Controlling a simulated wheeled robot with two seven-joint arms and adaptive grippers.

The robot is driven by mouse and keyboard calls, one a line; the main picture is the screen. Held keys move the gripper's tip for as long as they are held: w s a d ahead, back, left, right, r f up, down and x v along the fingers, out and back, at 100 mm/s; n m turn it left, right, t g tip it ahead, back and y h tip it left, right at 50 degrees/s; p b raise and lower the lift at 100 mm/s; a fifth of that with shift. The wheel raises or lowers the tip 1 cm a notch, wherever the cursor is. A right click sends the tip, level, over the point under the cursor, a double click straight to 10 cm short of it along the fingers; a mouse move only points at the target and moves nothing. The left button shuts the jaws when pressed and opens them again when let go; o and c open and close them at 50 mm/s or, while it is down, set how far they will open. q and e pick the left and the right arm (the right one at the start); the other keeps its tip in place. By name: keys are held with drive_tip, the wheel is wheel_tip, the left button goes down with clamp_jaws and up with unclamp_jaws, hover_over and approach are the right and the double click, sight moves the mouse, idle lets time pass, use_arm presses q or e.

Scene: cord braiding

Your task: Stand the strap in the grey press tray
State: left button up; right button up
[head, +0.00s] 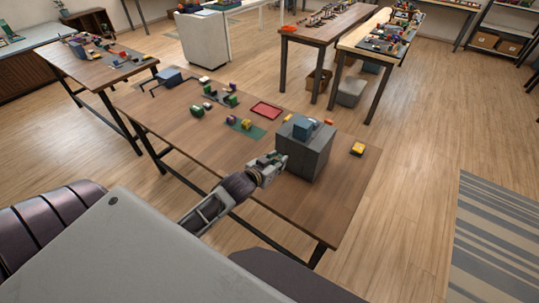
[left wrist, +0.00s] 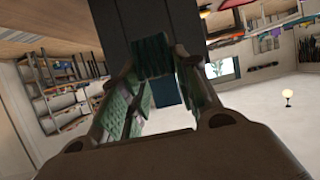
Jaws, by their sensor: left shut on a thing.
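My left gripper (head: 274,164) is low over the front of the wooden table, close beside the left face of a tall grey box. In the left wrist view its fingers (left wrist: 153,66) are shut on a green, woven-looking piece, which I take for the strap (left wrist: 152,54). Its far end is hard to make out, and the fingers hide part of it. The grey box (head: 312,160) stands at the table's right part and carries a blue-grey block (head: 302,128) on top. I cannot tell which part of it is the press tray. My right gripper is not in view.
The table's front edge is clear.

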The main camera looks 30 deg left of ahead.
use_arm(q)
drive_tip(key=shift+n+y, duration=0.4)
drive_tip(key=shift+y, duration=0.1)
drive_tip(key=shift+s+d+r+p, duration=0.1)
drive_tip(key=shift+s+d+p, duration=0.25)
drive_tip(key=shift+d, duration=0.45)
drive_tip(key=shift+s+d+r+p, duration=0.15)
drive_tip(key=shift+s+d, duration=0.3)
drive_tip(key=shift+d, duration=0.35)
drive_tip(key=shift+s+d+r+p, duration=0.1)
drive_tip(key=shift+s+d+p, duration=0.25)
drive_tip(key=shift+d, duration=0.45)
drive_tip(key=shift+d, duration=0.15)
